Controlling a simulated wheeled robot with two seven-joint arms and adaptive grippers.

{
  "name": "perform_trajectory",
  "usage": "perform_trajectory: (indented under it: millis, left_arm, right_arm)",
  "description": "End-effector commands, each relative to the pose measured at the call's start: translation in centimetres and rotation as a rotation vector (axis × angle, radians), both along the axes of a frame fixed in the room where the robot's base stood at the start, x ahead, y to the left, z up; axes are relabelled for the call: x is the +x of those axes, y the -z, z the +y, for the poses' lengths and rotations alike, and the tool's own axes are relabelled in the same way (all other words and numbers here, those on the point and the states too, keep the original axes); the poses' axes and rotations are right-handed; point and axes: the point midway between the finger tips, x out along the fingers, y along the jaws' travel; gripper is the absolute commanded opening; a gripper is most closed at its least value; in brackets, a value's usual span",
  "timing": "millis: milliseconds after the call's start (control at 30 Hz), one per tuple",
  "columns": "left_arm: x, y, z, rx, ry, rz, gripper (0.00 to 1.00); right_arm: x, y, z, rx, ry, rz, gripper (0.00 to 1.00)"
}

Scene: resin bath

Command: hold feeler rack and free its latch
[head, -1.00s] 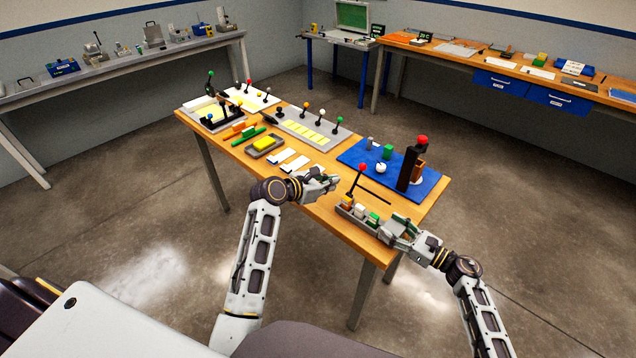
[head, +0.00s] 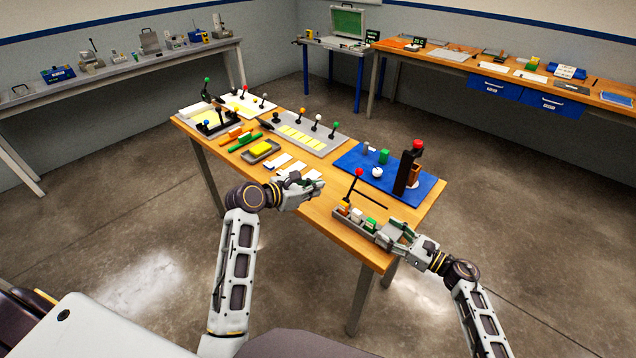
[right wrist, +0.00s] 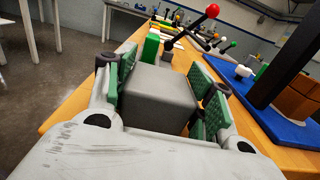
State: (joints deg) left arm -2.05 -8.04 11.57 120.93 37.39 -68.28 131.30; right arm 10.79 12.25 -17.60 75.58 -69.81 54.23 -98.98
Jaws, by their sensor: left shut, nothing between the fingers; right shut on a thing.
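The feeler rack is a narrow grey tray (head: 350,221) with white, green and orange pieces in it, at the near right end of the wooden table. A thin black lever with a red knob (head: 359,172) rises from it, probably its latch; the knob also shows in the right wrist view (right wrist: 212,11). My right gripper (head: 390,232) is shut on the rack's near end; in the right wrist view its green pads flank a grey block (right wrist: 160,92). My left gripper (head: 316,187) is shut and empty, left of the lever and apart from it, above the table.
A blue mat (head: 410,197) with a dark post, a red knob and small blocks lies just behind the rack. White strips (head: 285,165) and a yellow block in a grey tray (head: 260,150) lie left of my left gripper. Bare wood (head: 325,205) lies between my left gripper and the rack.

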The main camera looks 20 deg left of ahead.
Motion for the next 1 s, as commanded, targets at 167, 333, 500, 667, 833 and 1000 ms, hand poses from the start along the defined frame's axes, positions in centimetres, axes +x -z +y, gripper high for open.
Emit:
perform_trajectory:
  millis: [167,333,500,667,833,1000]
  left_arm:
    - [0.0,0.0,0.0,0.0,0.0,0.0,0.0]
    - [0.0,0.0,0.0,0.0,0.0,0.0,0.0]
    - [0.0,0.0,0.0,0.0,0.0,0.0,0.0]
    - [0.0,0.0,0.0,0.0,0.0,0.0,0.0]
    - [0.0,0.0,0.0,0.0,0.0,0.0,0.0]
    - [0.0,0.0,0.0,0.0,0.0,0.0,0.0]
  right_arm:
    - [0.0,0.0,0.0,0.0,0.0,0.0,0.7]
    - [0.0,0.0,0.0,0.0,0.0,0.0,0.78]
    - [0.0,0.0,0.0,0.0,0.0,0.0,0.78]
    - [-0.1,0.0,-0.2,0.0,0.0,0.0,0.78]
    - [-0.4,0.1,-1.0,-0.001,0.001,0.001,0.78]
    - [-1.1,0.1,-2.7,-0.002,0.002,0.001,0.78]
